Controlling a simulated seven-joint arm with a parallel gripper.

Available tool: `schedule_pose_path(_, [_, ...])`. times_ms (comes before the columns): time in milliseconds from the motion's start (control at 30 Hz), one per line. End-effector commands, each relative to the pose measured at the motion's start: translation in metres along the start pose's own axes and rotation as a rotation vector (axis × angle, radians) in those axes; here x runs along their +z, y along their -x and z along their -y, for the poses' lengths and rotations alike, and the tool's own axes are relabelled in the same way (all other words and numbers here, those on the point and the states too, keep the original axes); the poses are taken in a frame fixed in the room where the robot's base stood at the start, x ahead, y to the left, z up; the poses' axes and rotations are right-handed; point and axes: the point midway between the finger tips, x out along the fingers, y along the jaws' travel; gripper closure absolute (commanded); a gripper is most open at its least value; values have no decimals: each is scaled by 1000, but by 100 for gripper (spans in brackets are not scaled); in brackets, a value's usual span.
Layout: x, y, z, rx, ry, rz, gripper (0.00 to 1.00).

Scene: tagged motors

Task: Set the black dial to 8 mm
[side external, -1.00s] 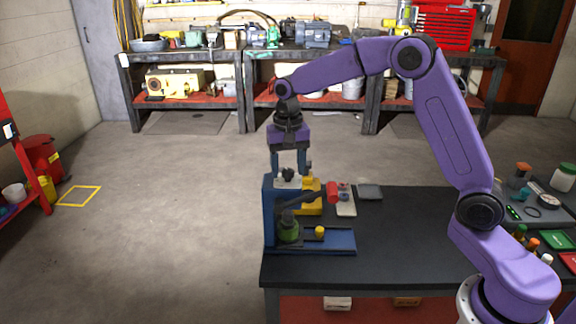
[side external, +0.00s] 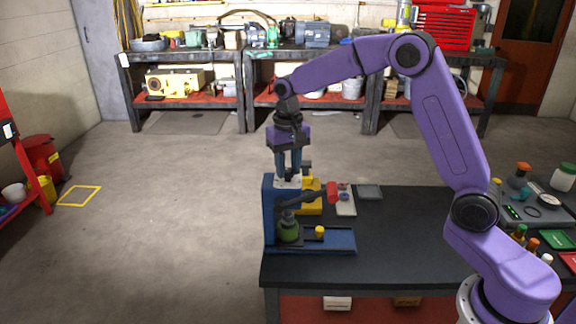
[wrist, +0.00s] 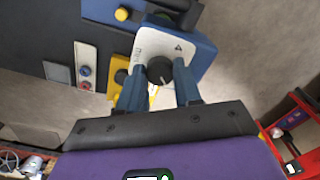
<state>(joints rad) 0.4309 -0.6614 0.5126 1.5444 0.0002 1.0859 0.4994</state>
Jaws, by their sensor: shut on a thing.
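The black dial (wrist: 159,69) sits on a white plate (wrist: 150,42) with dark printed marks, on top of a blue press-like stand (side external: 268,215). A small pale line shows on the dial; I cannot read its setting. A digit like 4 is printed beside it on the plate. My gripper (side external: 289,175) points straight down at the top of the stand, its two blue fingers on either side of the dial and shut on it. In the side view the fingers mostly hide the dial.
A yellow block (side external: 311,197) and a grey panel (side external: 346,202) stand behind.

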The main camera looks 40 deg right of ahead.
Motion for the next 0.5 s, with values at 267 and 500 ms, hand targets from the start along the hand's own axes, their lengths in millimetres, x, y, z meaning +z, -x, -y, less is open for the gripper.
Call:
schedule_pose_path(267, [-1, 1, 0, -1, 262, -3, 97])
schedule_pose_path(500, [-1, 1, 0, -1, 477, -5, 97])
